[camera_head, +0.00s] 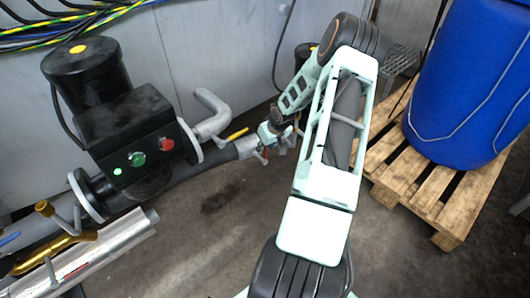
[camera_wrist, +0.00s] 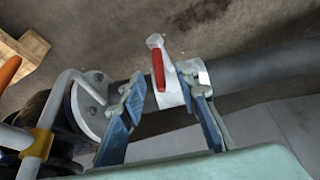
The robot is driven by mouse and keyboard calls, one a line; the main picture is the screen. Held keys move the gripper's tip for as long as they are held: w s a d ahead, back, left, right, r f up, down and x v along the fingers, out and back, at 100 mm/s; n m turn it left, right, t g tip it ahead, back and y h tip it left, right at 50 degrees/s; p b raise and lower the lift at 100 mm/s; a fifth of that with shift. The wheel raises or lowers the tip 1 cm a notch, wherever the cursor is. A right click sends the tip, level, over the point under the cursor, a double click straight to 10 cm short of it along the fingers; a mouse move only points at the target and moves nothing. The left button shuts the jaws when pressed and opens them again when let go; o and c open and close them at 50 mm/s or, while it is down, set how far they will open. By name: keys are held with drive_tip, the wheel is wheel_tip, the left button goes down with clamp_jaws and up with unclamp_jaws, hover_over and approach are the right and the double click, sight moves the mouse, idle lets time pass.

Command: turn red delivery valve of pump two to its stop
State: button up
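The red valve lever (camera_wrist: 158,68) shows in the wrist view on a pale valve body (camera_wrist: 170,92) set in a dark grey pipe. Its red grip points up the picture toward a whitish end. My gripper (camera_wrist: 162,82) is open, with one blue finger on each side of the lever. Gaps show between the lever and both fingers, and the right finger is close to the valve body. In the head view, my gripper (camera_head: 276,141) is at the pipe right of the near pump, with a small red piece of the lever (camera_head: 265,154) beside it. My arm hides much of that area.
The black pump (camera_head: 125,130) with green and red buttons stands left. A yellow lever (camera_head: 237,135) is close to my gripper. A blue barrel (camera_head: 465,80) stands on a wooden pallet (camera_head: 455,215) at right. A flange (camera_wrist: 92,105) and an orange handle (camera_wrist: 8,70) lie left in the wrist view.

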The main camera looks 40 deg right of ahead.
drive_tip(key=shift+x, duration=1.1)
clamp_jaws()
